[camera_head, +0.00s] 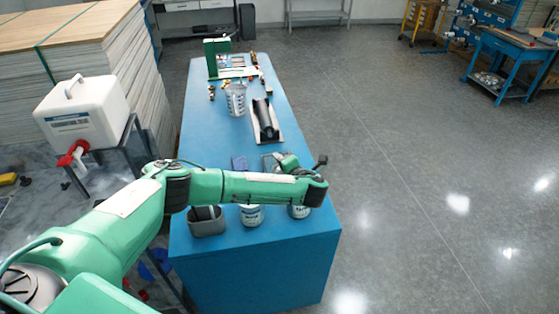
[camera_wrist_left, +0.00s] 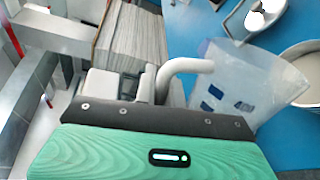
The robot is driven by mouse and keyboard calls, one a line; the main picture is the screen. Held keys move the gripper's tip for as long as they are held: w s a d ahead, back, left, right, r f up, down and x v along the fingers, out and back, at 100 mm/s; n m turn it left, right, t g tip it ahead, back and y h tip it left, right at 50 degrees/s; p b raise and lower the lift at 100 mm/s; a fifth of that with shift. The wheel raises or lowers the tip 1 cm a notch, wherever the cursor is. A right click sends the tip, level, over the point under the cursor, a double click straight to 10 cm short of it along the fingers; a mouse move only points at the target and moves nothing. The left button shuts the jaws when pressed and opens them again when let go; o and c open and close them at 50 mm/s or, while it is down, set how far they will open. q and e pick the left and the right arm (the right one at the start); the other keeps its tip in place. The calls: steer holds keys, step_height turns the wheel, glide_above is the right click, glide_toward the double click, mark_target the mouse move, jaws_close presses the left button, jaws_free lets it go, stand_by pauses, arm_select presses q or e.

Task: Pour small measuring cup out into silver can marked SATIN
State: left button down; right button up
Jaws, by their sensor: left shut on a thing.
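My left gripper (camera_head: 288,163) is above the blue table, with its fingers largely hidden in the head view. In the left wrist view, a translucent measuring cup (camera_wrist_left: 258,85) with blue marks and a pale curved handle (camera_wrist_left: 185,66) shows just beyond my gripper. My left gripper is shut on this cup, which looks tilted in that view. Two light cans with labels, one (camera_head: 251,216) and another (camera_head: 299,212), stand at the near end, partly behind my forearm. Their lettering is too small to read. An open can (camera_wrist_left: 312,58) shows at the right of the wrist view. My right gripper is not in view.
A grey container (camera_head: 207,226) stands left of the cans. A larger measuring cup (camera_head: 236,101) and a dark roller in a tray (camera_head: 266,120) stand farther back. A white jug with a red tap (camera_head: 84,112) is left of the table (camera_head: 207,115).

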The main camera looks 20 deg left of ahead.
arm_select(q)
steer(key=shift+s+a+f+n, duration=0.45)
steer(key=shift+s+f+n, duration=0.1)
steer(key=shift+f+n, duration=0.1)
steer(key=shift+s+a+f+n, duration=0.4)
steer(key=shift+s+f+n, duration=0.15)
steer(key=shift+n, duration=0.1)
steer(key=shift+t, duration=0.4)
steer(key=shift+s+a+f+n+t, duration=0.15)
steer(key=shift+s+a+f+n, duration=0.15)
steer(key=shift+s+n, duration=0.25)
steer(key=shift+s+a+f+n+t, duration=0.15)
steer(key=shift+s+a+n, duration=0.15)
steer(key=shift+n, duration=0.35)
steer(key=shift+s+a+r+n+t+h, duration=0.15)
steer(key=shift+s+a+n, duration=0.1)
steer(key=shift+n, duration=0.4)
steer(key=shift+s+a+r+n+t+h, duration=0.15)
steer(key=shift+s+n, duration=0.1)
steer(key=shift+n, duration=0.4)
